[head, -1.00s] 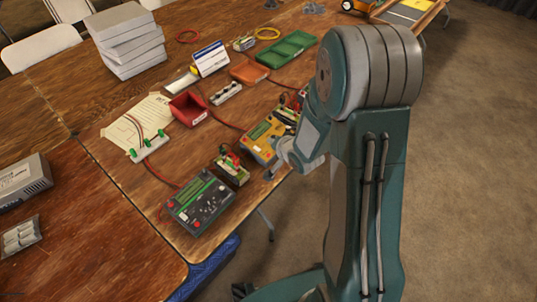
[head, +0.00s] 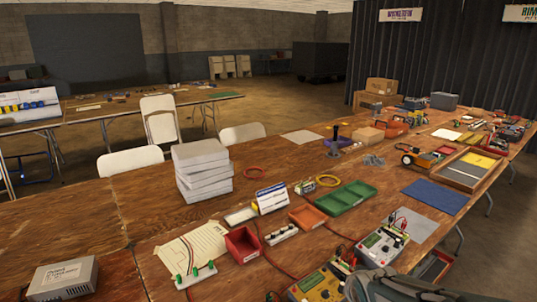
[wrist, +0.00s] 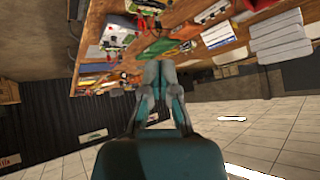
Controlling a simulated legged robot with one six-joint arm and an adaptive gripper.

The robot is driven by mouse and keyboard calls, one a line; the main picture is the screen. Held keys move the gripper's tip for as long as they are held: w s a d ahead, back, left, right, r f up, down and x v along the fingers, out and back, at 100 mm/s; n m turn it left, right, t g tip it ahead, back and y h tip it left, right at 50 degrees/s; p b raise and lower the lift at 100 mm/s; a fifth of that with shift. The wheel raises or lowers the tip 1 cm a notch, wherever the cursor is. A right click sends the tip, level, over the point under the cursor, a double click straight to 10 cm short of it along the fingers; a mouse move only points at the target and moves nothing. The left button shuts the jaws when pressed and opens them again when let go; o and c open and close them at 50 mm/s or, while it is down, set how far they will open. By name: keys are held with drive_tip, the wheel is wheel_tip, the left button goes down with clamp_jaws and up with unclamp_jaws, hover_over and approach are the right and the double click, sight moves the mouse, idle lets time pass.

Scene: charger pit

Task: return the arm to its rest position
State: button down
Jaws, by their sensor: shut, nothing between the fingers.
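My gripper (wrist: 160,68) shows in the wrist view, with its grey fingers together and nothing between them. It is clear of the table, which shows tilted and beyond it in that view. In the head view only a part of my grey-green arm shows at the bottom right, in front of the table edge; the gripper itself is out of that picture.
A blue mat (head: 435,196) lies to the right.

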drive_tip(key=s+a+r+n+g, duration=0.1)
drive_tip(key=s+r, duration=0.3)
drive_tip(key=s, duration=0.5)
drive_tip(key=s+a+r+n+g, duration=0.2)
drive_tip(key=s+r, duration=0.1)
drive_tip(key=s, duration=0.6)
drive_tip(key=shift+r+n+y, duration=0.4)
